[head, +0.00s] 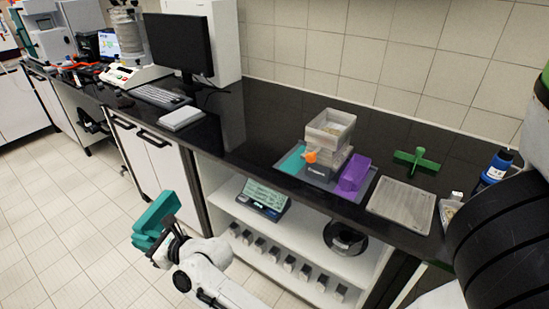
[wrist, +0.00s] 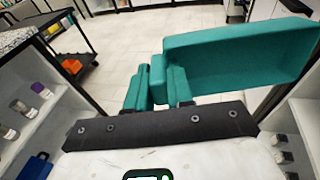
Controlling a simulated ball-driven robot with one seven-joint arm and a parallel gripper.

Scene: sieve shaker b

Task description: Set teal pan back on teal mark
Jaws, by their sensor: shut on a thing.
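The teal pan (head: 155,218) is held by my gripper (head: 170,235) at the lower left of the head view, over the floor and in front of the counter. The pan looks tilted there. In the wrist view the teal pan (wrist: 240,58) fills the upper right, with smaller teal parts beside it near the jaws. My gripper is shut on the pan; the exact contact is hard to see. A teal patch, which looks like the teal mark (head: 292,160), lies at the left of a grey tray (head: 316,184) on the counter. No object shows on it.
On the tray, a stacked clear container (head: 330,130) with an orange part stands beside a purple block (head: 354,173). A flat grey plate (head: 402,203) and a green cross-shaped thing (head: 416,162) lie to the right.

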